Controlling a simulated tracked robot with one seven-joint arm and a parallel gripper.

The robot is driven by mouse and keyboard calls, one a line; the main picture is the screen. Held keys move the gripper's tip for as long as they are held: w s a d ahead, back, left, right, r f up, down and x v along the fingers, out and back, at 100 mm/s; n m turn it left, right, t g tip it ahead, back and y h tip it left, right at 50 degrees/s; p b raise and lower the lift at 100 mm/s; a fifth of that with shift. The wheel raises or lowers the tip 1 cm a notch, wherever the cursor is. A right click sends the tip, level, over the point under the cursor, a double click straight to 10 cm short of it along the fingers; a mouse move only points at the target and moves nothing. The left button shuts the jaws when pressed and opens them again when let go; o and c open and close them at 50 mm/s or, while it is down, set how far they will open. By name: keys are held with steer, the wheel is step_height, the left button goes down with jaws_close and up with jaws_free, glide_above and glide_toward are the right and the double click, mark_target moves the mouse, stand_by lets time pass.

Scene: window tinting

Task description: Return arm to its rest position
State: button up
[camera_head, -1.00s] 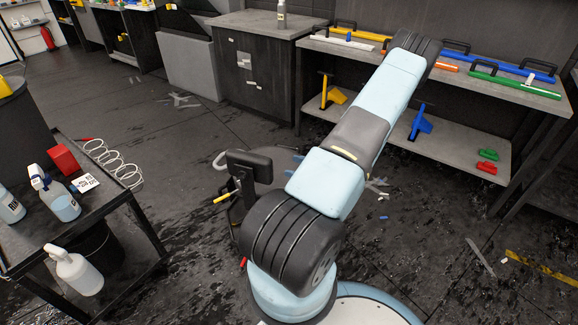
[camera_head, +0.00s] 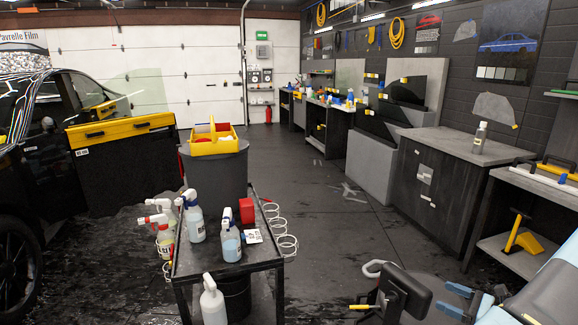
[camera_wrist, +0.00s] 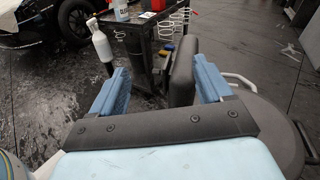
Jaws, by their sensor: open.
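My gripper (camera_wrist: 161,86) shows in the wrist view as two blue fingers set wide apart, with nothing held between them. In the head view its blue fingers (camera_head: 446,300) show at the lower right, pointing left, beside a black padded backrest (camera_head: 405,289). In the wrist view this backrest (camera_wrist: 183,72) stands beyond and between the fingers; whether it touches them I cannot tell. My pale blue arm is cut off at the lower right corner of the head view, so its full pose is hidden.
A black cart (camera_head: 187,270) holds spray bottles and a red block (camera_head: 246,211). A white bottle (camera_head: 213,302) hangs at its front. A yellow caddy (camera_head: 211,139) sits on a dark bin. A grey-topped cabinet (camera_head: 440,143) stands right. The floor (camera_head: 330,230) between cart and cabinet is mostly clear.

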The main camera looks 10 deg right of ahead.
steer(key=w+a+r+n+g+h, duration=0.2)
steer(key=a+r+n+g, duration=1.15)
steer(key=a+r, duration=0.75)
steer(key=s+a+r+n+t+h, duration=0.2)
steer(key=s+a+r+n+h, duration=0.2)
steer(key=r, duration=0.5)
steer(key=s+a+r+n+t+h, duration=0.3)
steer(key=s+a+r+n+h, duration=0.1)
steer(key=s+a+r+n, duration=0.3)
steer(key=shift+s+a+r+n+t, duration=0.15)
steer(key=shift+s+r+n+t, duration=0.2)
steer(key=shift+s+r+n, duration=0.85)
steer(key=shift+w, duration=0.1)
